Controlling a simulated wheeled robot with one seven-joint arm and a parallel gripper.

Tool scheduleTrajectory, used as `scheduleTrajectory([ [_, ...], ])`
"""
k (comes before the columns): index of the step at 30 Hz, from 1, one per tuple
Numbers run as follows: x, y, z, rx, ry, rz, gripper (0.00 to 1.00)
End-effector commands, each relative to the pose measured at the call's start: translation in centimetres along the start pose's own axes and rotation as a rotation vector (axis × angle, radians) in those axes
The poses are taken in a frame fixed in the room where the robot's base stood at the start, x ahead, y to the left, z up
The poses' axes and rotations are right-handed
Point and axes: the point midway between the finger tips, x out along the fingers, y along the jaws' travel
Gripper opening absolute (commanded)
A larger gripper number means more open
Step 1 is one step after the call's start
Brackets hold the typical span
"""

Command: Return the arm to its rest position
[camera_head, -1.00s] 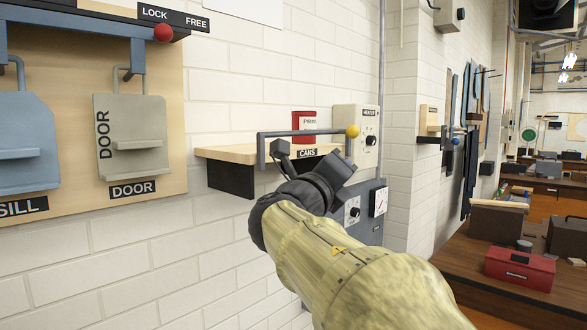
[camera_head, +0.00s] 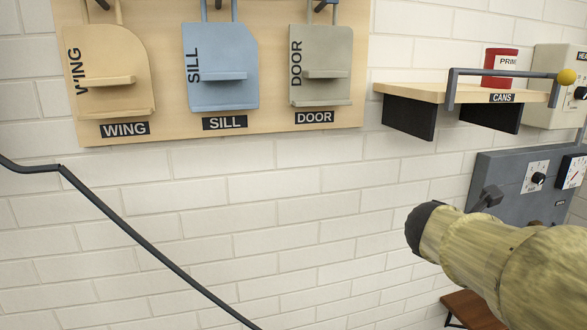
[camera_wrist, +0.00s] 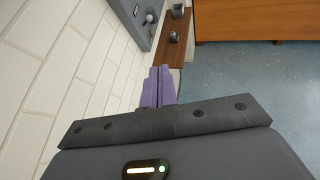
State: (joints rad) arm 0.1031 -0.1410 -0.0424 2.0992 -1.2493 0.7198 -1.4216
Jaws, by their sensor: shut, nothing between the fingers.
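My gripper (camera_wrist: 157,88) shows in the wrist view as two purple fingers, side by side and touching, with nothing between them. Beyond the fingers is a narrow brown wooden top (camera_wrist: 172,55) and a blue-grey floor (camera_wrist: 235,70). In the head view my pale yellow arm comes in from the lower right, and its dark wrist end is in front of the white wall, below the cans shelf (camera_head: 410,93). My fingers are hidden in the head view. The arm looks clear of the wall and shelf, though the exact gap cannot be told.
A wooden board (camera_head: 175,128) holds the wing (camera_head: 112,75), sill (camera_head: 220,65) and door (camera_head: 320,65) templates. A red can (camera_head: 499,66) stands on the shelf. A grey control box (camera_head: 520,175) is behind the arm. A dark cable (camera_head: 120,222) crosses lower left.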

Motion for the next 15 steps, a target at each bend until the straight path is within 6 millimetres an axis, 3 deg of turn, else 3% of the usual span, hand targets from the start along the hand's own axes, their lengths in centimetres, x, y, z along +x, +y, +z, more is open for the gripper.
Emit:
scheduleTrajectory([
  [1,0.4,0.2,-3.0,0.111,0.083,0.001,0.0],
  [6,0.3,0.6,-12.0,0.543,0.341,-0.068,0.0],
  [15,-2.7,0.2,-25.1,1.323,0.642,-0.445,0.0],
])
